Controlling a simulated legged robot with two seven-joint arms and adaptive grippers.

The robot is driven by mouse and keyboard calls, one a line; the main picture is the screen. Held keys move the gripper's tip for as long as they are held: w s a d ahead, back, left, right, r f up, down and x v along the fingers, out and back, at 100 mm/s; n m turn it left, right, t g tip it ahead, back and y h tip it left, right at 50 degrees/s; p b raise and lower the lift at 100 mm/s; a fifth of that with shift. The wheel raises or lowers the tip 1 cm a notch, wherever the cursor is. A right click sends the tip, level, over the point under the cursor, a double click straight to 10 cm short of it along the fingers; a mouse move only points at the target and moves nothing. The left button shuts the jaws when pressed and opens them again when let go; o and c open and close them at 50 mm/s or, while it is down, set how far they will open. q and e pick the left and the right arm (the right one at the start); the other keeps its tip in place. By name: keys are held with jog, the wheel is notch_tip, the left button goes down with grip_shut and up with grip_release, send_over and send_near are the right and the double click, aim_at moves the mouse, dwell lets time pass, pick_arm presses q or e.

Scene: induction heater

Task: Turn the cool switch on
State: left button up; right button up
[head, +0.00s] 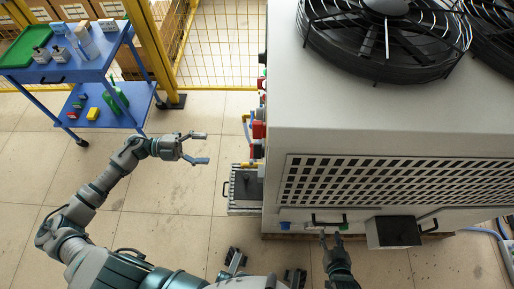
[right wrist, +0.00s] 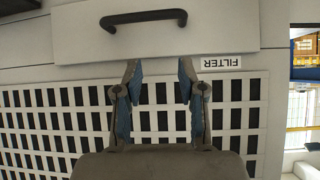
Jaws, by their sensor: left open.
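The cool switch cannot be made out by name in either view. The large grey heater unit (head: 400,125) fills the right of the head view. Red parts (head: 258,130) and other small fittings stick out from its left side, seen edge-on. My left gripper (head: 206,148) is open and empty, to the left of these parts and apart from them.
A blue cart (head: 70,68) with bottles and a green tray stands at the upper left by a yellow mesh fence (head: 225,50). A grey box (head: 393,232) juts from the unit's front. The tiled floor left of the unit is mostly clear.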

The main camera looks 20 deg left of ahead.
pick_arm(q)
send_near(255, 150)
jog(key=w+f, duration=0.1)
jog(key=x, duration=0.9)
jog(key=shift+d+f+b, duration=0.2)
jog(key=shift+d+b, duration=0.2)
jog(key=shift+d, duration=0.05)
jog(key=shift+a, duration=0.3)
jog(key=shift+c, duration=0.7)
jog(key=shift+s, duration=0.1)
jog(key=c, duration=1)
pick_arm(e)
jog(key=shift+w+a+r+t, duration=0.9)
jog(key=shift+w+a+r, duration=0.1)
jog(key=shift+w+r, duration=0.1)
